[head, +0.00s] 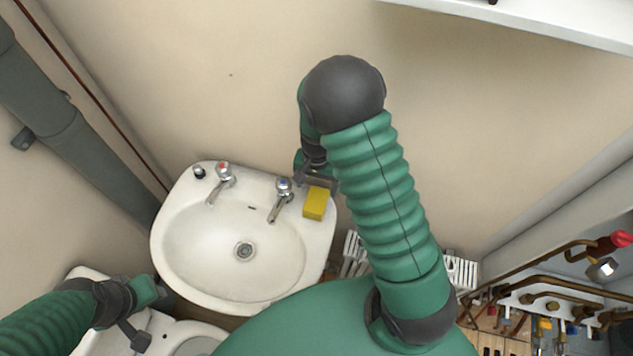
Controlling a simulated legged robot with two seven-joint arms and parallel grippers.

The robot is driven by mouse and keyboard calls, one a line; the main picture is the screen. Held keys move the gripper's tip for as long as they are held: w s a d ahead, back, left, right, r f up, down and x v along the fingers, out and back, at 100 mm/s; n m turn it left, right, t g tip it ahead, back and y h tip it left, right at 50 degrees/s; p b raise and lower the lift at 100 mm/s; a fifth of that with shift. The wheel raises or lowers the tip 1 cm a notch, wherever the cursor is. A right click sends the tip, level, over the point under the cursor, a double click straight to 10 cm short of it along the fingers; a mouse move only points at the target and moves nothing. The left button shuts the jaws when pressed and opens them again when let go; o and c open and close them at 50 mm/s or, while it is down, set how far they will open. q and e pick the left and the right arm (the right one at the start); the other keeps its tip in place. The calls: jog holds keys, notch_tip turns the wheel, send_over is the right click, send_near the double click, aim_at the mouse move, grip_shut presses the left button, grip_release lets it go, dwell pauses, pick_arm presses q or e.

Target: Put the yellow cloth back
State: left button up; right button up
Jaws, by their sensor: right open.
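A yellow block-shaped thing, which looks like the folded yellow cloth (316,203), lies on the right back corner of the white sink (178,249), beside the blue-marked tap. My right gripper (318,182) is just behind and above it at the sink's back edge. It is open, and the arm partly hides it. I cannot tell whether it touches the cloth. My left gripper (142,315) is at the lower left, over a white fixture and away from the cloth. Its fingers are too small and dark to tell their state.
Two taps, one red-marked (221,180) and one blue-marked (281,199), stand on the sink's back rim. A grey pipe (70,130) runs down the left wall. A white slatted rack (462,271) is right of the sink. Copper pipes and tools (548,300) fill the lower right.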

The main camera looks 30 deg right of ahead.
pick_arm(q)
jog(key=shift+w+d, duration=0.1)
pick_arm(e)
jog(key=s+a+r+n+t, duration=0.2)
jog(key=s+a+r+n, duration=0.5)
jog(key=s+r+n, duration=0.2)
notch_tip(320, 180, up, 3)
jog(key=shift+a+f+n+t, duration=0.1)
jog(key=shift+a+n+t, duration=0.05)
jog(key=shift+n+t, duration=0.2)
pick_arm(q)
jog(key=shift+s, duration=0.2)
pick_arm(e)
jog(key=shift+s, duration=0.25)
pick_arm(q)
jog(key=shift+w+f, duration=0.1)
jog(key=shift+w, duration=0.05)
pick_arm(e)
jog(key=shift+w+a, duration=0.15)
dwell(0.8)
